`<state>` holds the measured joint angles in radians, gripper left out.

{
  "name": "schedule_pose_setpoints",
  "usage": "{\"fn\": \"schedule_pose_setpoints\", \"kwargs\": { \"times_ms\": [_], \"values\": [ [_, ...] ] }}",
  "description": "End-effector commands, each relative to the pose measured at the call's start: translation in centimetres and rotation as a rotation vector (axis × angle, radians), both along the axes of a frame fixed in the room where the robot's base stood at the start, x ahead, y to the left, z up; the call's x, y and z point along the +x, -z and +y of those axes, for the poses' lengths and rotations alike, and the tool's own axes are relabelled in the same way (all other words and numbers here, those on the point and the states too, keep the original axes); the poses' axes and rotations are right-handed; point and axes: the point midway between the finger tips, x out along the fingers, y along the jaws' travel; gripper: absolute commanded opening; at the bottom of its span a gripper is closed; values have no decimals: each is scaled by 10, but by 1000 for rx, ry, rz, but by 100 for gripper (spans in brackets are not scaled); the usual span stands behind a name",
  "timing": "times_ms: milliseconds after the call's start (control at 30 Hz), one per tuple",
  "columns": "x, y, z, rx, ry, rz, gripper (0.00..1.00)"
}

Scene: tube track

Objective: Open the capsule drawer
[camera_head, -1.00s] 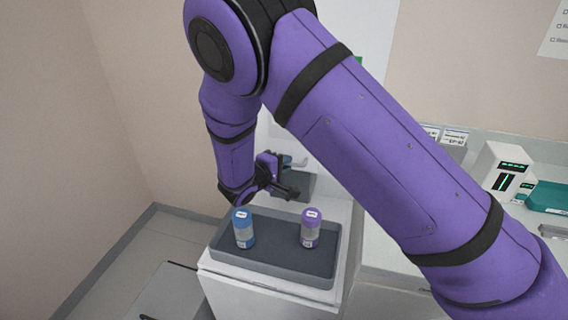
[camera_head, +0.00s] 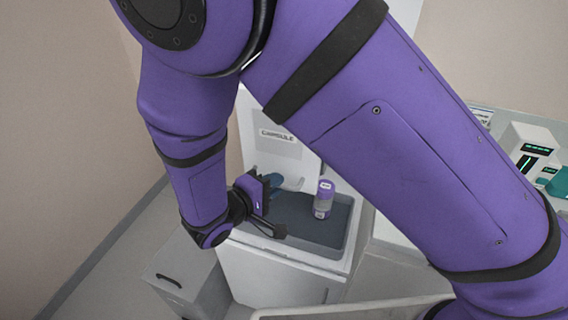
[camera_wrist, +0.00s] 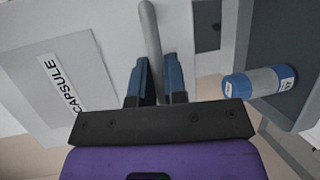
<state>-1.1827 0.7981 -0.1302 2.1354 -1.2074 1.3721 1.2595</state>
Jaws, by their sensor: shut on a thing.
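A white unit carries a "CAPSULE" label (camera_head: 277,136) on an upright panel, behind and below my arm in the head view. The label (camera_wrist: 62,84) also shows at the left of the wrist view. My gripper (camera_head: 272,228) is low in front of the panel, at the left of a dark tray (camera_head: 340,236). In the wrist view its blue fingers (camera_wrist: 155,82) close around a grey bar handle (camera_wrist: 149,35). How far the drawer stands out is hidden.
A purple-capped vial (camera_head: 323,200) and a partly hidden blue-capped vial (camera_head: 275,183) stand on the tray. The blue one also shows in the wrist view (camera_wrist: 258,82). A grey cabinet (camera_head: 186,277) is at lower left; an instrument (camera_head: 531,148) stands at right.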

Motion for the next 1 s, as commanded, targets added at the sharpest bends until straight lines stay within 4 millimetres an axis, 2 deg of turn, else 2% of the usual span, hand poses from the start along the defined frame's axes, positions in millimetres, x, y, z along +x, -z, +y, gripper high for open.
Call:
{"fn": "schedule_pose_setpoints", "kwargs": {
  "times_ms": [100,233,667,700,767,800,1000],
  "values": [
    [-17,0,7,0,-1,0,0],
    [-26,0,11,0,-1,0,0],
    [-30,0,13,1,1,1,0],
    [-30,0,13,1,1,1,20],
    [-30,0,13,1,1,1,33],
    [-30,0,13,1,1,1,36],
    [-30,0,12,0,1,0,36]
  ]
}}
